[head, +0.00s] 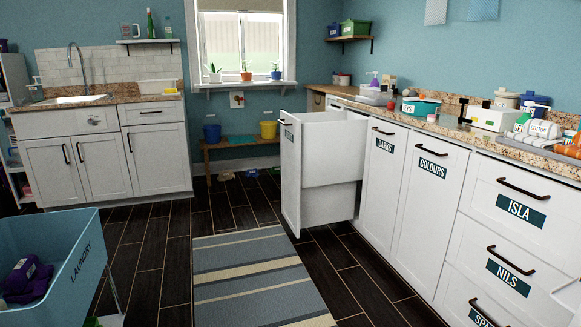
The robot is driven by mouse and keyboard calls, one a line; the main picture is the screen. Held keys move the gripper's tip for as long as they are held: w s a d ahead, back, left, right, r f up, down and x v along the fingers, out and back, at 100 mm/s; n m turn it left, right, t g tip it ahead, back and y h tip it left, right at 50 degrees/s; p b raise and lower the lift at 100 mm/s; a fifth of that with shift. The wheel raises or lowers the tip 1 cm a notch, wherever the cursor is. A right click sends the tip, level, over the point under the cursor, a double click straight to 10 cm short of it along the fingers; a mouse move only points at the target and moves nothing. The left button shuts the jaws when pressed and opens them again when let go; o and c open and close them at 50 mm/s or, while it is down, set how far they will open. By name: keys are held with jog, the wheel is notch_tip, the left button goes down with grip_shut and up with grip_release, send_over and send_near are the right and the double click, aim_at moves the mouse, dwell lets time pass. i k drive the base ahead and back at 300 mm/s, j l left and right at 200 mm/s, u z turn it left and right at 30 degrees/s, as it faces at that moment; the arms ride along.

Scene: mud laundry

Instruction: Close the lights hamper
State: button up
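A white pull-out hamper (333,160) stands open in the middle of the head view. It is drawn out to the left from the cabinet row, and its white bin and tall front panel (291,178) show. A dark handle (285,122) is near the top of that panel. The panel's face is seen almost edge-on, so I cannot read a label on it. The closed fronts beside it carry the labels DARKS (385,146) and COLOURS (426,167). My gripper is not in view.
A striped rug (250,280) lies on the dark floor before the hamper. A blue laundry cart (60,265) stands at the front left. A bench (235,143) with buckets is under the window. Dark floor (150,250) between cart and rug is clear.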

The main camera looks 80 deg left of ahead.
aim_at(322, 154)
jog(key=u, duration=2.85)
